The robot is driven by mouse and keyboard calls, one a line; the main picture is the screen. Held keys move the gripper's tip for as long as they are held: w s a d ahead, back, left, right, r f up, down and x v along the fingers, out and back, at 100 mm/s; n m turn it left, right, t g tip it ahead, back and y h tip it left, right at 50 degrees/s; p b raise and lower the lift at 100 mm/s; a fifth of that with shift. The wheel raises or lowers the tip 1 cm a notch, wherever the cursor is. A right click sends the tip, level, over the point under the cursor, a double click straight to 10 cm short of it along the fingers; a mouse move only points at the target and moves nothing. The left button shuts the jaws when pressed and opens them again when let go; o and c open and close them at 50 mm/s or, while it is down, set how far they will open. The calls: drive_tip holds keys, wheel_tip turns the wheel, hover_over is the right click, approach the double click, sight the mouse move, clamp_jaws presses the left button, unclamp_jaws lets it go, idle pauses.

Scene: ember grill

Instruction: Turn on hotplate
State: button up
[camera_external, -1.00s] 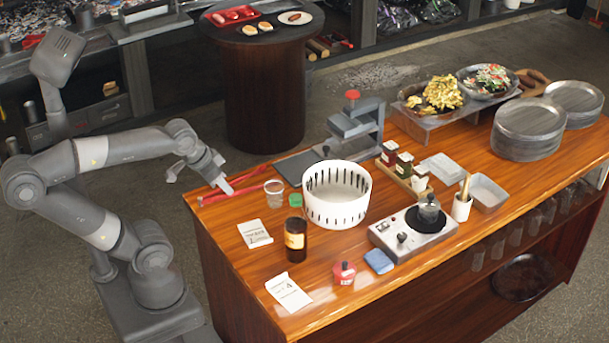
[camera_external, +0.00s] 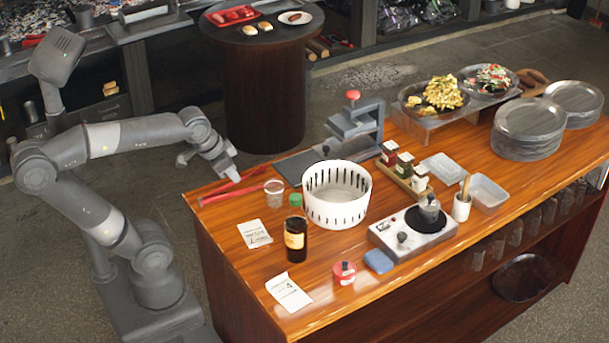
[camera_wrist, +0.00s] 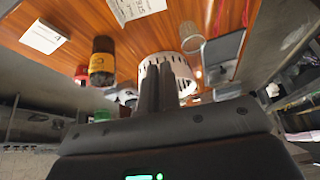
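The hotplate (camera_external: 385,238) is a pale box with a black round plate and dark knobs on its front left part. It stands near the front edge of the wooden counter, right of the middle. A small metal pot (camera_external: 430,209) sits on its plate. My gripper (camera_external: 233,175) is above the far left end of the counter, well left of the hotplate and touching nothing that I can see. In the wrist view my gripper's dark fingers (camera_wrist: 159,88) are together and empty. They hide part of the white slotted basket (camera_wrist: 187,69). I cannot make out the knobs clearly in the wrist view.
The white slotted basket (camera_external: 337,213), a dark bottle (camera_external: 295,242) and a glass cup (camera_external: 274,192) stand between my gripper and the hotplate. A spice rack (camera_external: 404,180) stands behind.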

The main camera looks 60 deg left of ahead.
drive_tip(key=w+d+r+m, duration=0.1)
drive_tip(key=w, duration=0.2)
drive_tip(key=w+d+r+m, duration=0.1)
drive_tip(key=w+r, duration=0.1)
drive_tip(key=w, duration=0.1)
drive_tip(key=w+d+r+m+g, duration=0.1)
drive_tip(key=w+m, duration=0.1)
drive_tip(key=w, duration=0.1)
drive_tip(key=shift+d+r, duration=0.25)
drive_tip(key=shift+d, duration=0.1)
clamp_jaws()
drive_tip(key=m+g, duration=0.3)
drive_tip(key=m, duration=0.9)
hover_over(387, 223)
drive_tip(key=s, duration=0.2)
wheel_tip(387, 223, down, 4)
drive_tip(key=shift+s+f, duration=0.1)
drive_tip(key=f, duration=0.4)
drive_tip(key=w+f, duration=0.1)
drive_tip(key=f, duration=0.9)
drive_tip(key=shift+w, duration=0.35)
